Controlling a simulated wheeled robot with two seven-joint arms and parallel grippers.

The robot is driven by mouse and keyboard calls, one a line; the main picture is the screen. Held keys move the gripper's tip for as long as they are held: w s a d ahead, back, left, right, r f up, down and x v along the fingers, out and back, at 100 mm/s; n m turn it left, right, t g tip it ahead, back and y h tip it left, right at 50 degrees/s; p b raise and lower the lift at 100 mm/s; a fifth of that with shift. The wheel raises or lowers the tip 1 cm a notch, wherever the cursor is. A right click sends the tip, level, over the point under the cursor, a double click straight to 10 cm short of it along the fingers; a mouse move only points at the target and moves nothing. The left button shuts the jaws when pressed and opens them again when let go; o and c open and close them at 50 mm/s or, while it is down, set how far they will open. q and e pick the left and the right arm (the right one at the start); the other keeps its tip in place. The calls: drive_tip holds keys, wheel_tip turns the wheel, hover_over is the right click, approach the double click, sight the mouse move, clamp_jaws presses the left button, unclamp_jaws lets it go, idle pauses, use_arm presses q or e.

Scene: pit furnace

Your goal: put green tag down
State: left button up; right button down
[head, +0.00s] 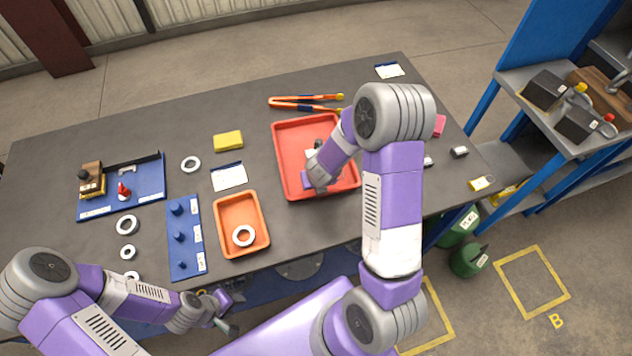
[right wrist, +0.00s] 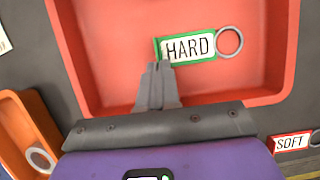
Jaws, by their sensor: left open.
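The green tag (right wrist: 188,47) reads HARD and has a metal ring at its right end. It shows in the right wrist view, over the floor of the red tray (head: 286,182). My right gripper (right wrist: 160,66) points into the tray, its fingers close together at the tag's left end and seemingly shut on it. I cannot tell whether the tag touches the tray floor. In the head view my right gripper (head: 318,180) is over the tray and the tag is mostly hidden. My left gripper (head: 226,314) is open and empty off the table's front edge.
A red SOFT tag (right wrist: 291,142) lies right of the tray. An orange tray (head: 262,212) with a ring stands to the left, beside a blue peg board (head: 186,246). Orange-handled tongs (head: 305,103) lie behind the red tray. The table's back left is clear.

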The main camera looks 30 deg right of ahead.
drive_tip(key=c, duration=1.4)
unclamp_jaws()
drive_tip(key=shift+r+p, duration=0.3)
drive_tip(key=shift+p, duration=0.1)
drive_tip(key=p+v, duration=0.5)
drive_tip(key=v, duration=0.6)
drive_tip(key=shift+s+a+r+p, duration=0.1)
drive_tip(key=shift+s+r+p, duration=0.05)
drive_tip(key=shift+r+p, duration=0.15)
